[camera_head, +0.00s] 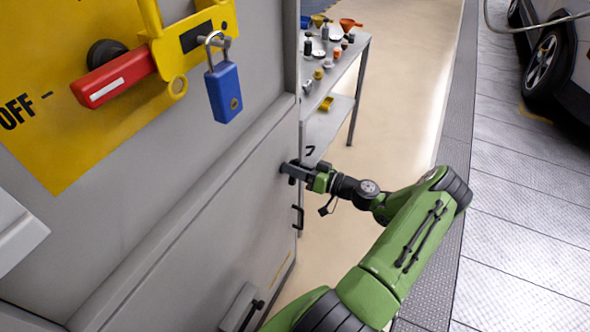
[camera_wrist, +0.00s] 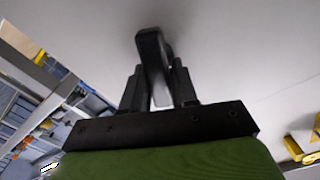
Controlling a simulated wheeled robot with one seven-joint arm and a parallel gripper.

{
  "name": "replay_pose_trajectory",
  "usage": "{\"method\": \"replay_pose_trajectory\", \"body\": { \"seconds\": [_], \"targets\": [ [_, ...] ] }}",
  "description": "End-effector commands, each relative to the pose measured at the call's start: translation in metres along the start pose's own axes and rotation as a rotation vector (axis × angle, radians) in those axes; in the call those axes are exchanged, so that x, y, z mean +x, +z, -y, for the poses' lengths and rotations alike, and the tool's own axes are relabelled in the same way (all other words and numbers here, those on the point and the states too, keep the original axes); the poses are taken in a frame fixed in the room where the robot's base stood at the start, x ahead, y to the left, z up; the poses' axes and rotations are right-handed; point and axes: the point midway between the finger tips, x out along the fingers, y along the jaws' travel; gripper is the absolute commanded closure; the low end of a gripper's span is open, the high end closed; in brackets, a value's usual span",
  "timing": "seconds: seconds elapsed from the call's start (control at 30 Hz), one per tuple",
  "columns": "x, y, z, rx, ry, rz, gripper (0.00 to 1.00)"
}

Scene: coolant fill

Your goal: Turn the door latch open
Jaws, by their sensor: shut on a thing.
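The door latch (camera_wrist: 151,50) is a dark handle on the grey cabinet door, seen between my fingers in the wrist view. My gripper (camera_wrist: 158,88) is shut on it, with one finger on each side. In the head view my gripper (camera_head: 300,171) is at the right edge of the grey cabinet door (camera_head: 215,215), and it mostly hides the latch there. The latch's exact turn angle is hard to tell.
A yellow panel carries a red switch handle (camera_head: 113,78) and a blue padlock (camera_head: 224,92) at upper left. A shelf cart (camera_head: 325,125) with small items stands behind the cabinet. A car (camera_head: 550,60) is at far right. Floor between is clear.

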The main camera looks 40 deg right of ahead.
Motion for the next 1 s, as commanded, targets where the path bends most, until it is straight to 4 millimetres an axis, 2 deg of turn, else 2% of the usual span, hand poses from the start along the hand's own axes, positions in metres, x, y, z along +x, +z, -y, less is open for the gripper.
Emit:
{"method": "replay_pose_trajectory", "body": {
  "seconds": [1.0],
  "targets": [
    [-0.0001, 0.0037, -0.0101, 0.926, 0.001, -0.003, 1.0]
  ]
}}
